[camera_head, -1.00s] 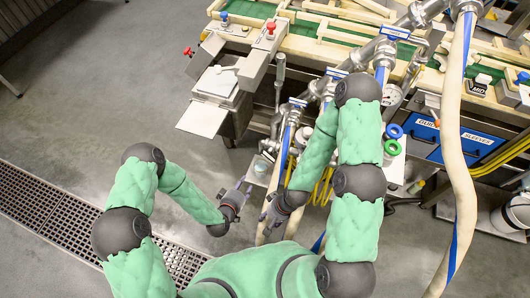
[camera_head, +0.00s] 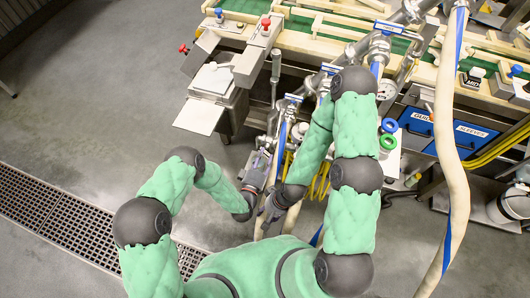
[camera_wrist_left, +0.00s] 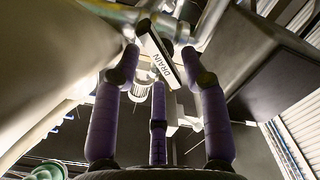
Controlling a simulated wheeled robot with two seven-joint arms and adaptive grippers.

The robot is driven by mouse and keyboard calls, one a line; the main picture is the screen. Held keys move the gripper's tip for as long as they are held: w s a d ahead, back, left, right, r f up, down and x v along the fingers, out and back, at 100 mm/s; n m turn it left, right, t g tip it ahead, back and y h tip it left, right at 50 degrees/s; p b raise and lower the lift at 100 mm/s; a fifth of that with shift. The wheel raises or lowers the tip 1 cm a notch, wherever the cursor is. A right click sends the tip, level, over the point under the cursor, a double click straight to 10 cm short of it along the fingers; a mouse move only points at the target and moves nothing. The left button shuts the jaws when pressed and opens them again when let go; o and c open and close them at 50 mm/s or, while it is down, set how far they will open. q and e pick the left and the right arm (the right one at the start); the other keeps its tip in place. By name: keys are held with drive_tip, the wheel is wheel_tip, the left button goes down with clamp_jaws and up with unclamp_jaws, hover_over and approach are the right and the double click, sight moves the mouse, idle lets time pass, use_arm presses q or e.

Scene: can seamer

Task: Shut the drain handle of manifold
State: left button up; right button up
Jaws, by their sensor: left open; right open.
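The drain handle (camera_wrist_left: 163,65), a pale lever marked DRAIN, shows in the left wrist view beneath metal pipework (camera_wrist_left: 185,28). It lies slanted between the fingertips of my left gripper (camera_wrist_left: 159,57), which is open; I cannot tell whether they touch it. In the head view my left gripper (camera_head: 258,170) is just below the manifold's metal pipes (camera_head: 292,104). The drain handle cannot be made out there. My right gripper (camera_head: 270,208) is open, slightly lower and to the right, close to my left gripper and away from the pipes.
Pale hoses (camera_head: 456,160) run beside and below the pipework. A conveyor (camera_head: 320,35) crosses the back, with a machine with a white plate (camera_head: 200,116) at left. Yellow coiled hose (camera_head: 320,180) hangs right of the grippers. A floor grate (camera_head: 75,225) and open floor lie left.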

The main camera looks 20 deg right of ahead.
sight(265, 152)
use_arm(q)
drive_tip(key=shift+x, duration=1.45)
clamp_jaws()
drive_tip(key=shift+m+b, duration=0.3)
drive_tip(key=shift+b, duration=0.05)
drive_tip(key=m+b, duration=0.2)
drive_tip(key=m, duration=0.2)
drive_tip(key=shift+f, duration=0.1)
drive_tip(key=m+b, duration=0.1)
drive_tip(key=m, duration=0.3)
drive_tip(key=shift+s+d+b, duration=0.15)
drive_tip(key=shift+b, duration=0.15)
drive_tip(key=shift+m, duration=0.3)
